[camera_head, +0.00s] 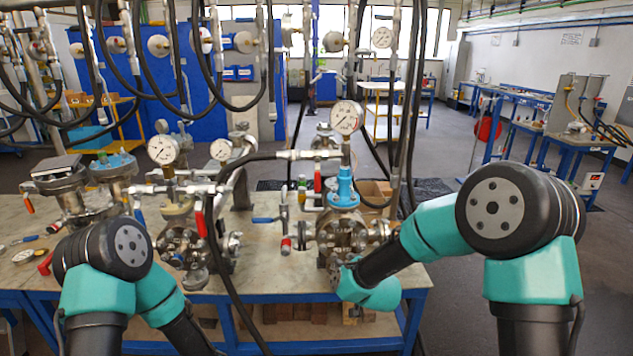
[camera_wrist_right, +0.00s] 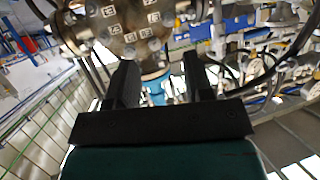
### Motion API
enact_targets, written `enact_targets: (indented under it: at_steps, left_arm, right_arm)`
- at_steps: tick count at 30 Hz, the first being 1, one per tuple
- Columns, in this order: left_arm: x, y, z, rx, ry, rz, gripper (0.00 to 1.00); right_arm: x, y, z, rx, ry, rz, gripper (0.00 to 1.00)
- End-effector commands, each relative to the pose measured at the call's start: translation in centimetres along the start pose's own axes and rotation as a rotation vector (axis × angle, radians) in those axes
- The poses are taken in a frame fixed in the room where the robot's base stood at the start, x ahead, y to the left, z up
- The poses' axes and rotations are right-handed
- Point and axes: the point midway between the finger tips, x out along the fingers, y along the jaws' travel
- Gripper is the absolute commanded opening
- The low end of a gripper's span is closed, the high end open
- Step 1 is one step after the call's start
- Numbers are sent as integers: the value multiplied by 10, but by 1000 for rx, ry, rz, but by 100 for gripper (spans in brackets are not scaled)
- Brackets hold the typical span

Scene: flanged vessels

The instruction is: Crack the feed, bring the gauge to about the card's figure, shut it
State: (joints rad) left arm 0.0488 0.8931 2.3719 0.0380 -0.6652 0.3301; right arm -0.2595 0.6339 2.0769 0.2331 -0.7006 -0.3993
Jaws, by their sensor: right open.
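A white dial gauge (camera_head: 346,117) stands above the right flanged vessel (camera_head: 345,235) on a blue fitting (camera_head: 343,188); its needle is too small to read. A red lever handle (camera_head: 318,180) hangs beside that fitting. I cannot tell which valve is the feed, and I cannot make out a card. My right gripper (camera_wrist_right: 162,75) is open, its two black fingers apart just short of a round flange with numbered labels (camera_wrist_right: 125,22). A blue part (camera_wrist_right: 155,88) shows between the fingers, beyond them. My left arm runs off the bottom of the head view, its gripper out of sight.
Another flanged vessel with a gauge (camera_head: 163,150) stands mid-bench, with more fittings at the left. Black hoses hang in front of the bench, one (camera_head: 222,255) between the vessels. A blue-handled tool (camera_head: 265,220) lies between them. Some bare bench top (camera_head: 265,265) shows near the front.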

Motion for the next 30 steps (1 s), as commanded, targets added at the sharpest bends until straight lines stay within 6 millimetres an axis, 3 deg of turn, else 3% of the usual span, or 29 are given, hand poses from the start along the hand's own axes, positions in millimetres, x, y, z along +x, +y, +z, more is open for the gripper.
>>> enact_targets:
  at_steps: [1,3,6,9,22,30]
  left_arm:
    - [-7,-21,25,51,-96,-38,47]
    - [-17,-43,56,129,-225,-71,47]
    - [-33,-64,90,211,-367,-89,47]
    - [-42,-74,106,255,-442,-90,47]
    - [-44,-75,110,268,-459,-89,47]
    - [-44,-75,110,267,-458,-89,47]
  right_arm:
    - [-2,-15,-45,-22,97,2,47]
    - [-7,-30,-96,-44,208,14,47]
    - [-18,-46,-147,-64,321,30,47]
    - [-25,-54,-172,-72,379,40,47]
    - [-25,-55,-178,-73,390,43,47]
    - [-3,-54,-186,-72,389,44,47]
